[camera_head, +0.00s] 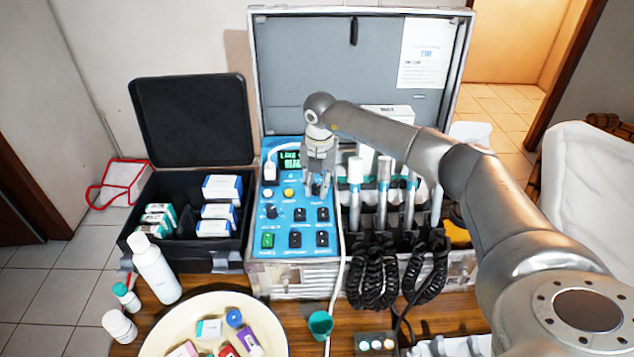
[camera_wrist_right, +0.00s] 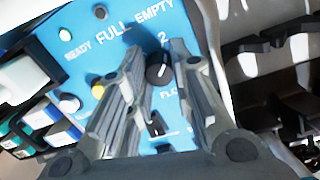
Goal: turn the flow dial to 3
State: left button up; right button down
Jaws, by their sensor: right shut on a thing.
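The blue control panel (camera_head: 283,248) is in the open case, with a lit green display (camera_head: 291,160). My right gripper (camera_head: 317,190) reaches down onto the panel's upper right part. In the right wrist view, the black flow dial (camera_wrist_right: 158,70) with a white pointer mark sits between the gripper's two fingers (camera_wrist_right: 157,58). The gripper is shut on the dial. A "2" shows just above the dial and part of a "FLO" label below it. The other scale numbers are hidden by the fingers. My left gripper is in neither view.
Another black knob (camera_head: 271,211) and several switches are close by on the panel. Handpieces (camera_head: 383,190) with coiled black cords (camera_head: 372,275) stand right of it. A black box (camera_head: 190,120) stands left; a cream bowl (camera_head: 160,345) is in front.

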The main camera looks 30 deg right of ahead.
jog(key=m, duration=0.4)
jog(key=shift+m+p, duration=0.6)
jog(key=shift+m, duration=1.7)
jog(key=c, duration=1.2)
grip_release()
jog(key=shift+c, duration=0.2)
notch_tip(320, 180, up, 12)
jog(key=shift+s+a, duration=0.35)
jog(key=shift+s, duration=0.1)
